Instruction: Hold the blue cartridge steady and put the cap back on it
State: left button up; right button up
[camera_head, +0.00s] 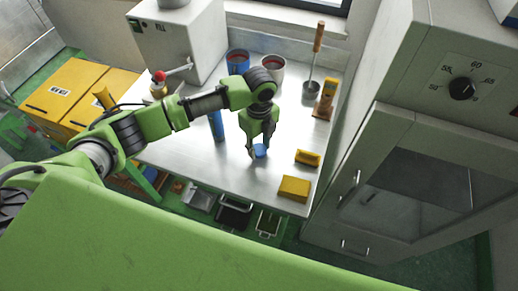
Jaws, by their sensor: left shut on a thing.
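My left gripper (259,146) reaches down over the middle of the metal table. It is shut on a small blue piece that looks like the cap (262,152), at or just above the tabletop; the fingers partly cover it. The blue cartridge (218,126) stands upright on the table to the left of the gripper, apart from it. My left arm passes in front of its upper part, so its top is hidden. My right gripper is not in view.
Two yellow blocks (294,188) (308,158) lie at the table's right side. A white machine (190,45) marked FILL stands back left; a grey cabinet (345,185) stands right.

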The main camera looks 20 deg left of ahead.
pick_arm(q)
jog(key=s+r+b, duration=0.3)
jog(key=s+r, duration=0.8)
jog(key=s, duration=0.3)
jog(key=shift+d, duration=0.4)
jog(key=a+r+n, duration=0.1)
jog(key=n, duration=0.7)
jog(key=a+r+n+b, duration=0.1)
jog(key=a+n, duration=0.1)
jog(key=n, duration=0.6)
jog(key=a+r+n+b, duration=0.1)
jog(key=n, duration=0.7)
jog(key=shift+a+r, duration=0.3)
jog(key=shift+r, duration=0.1)
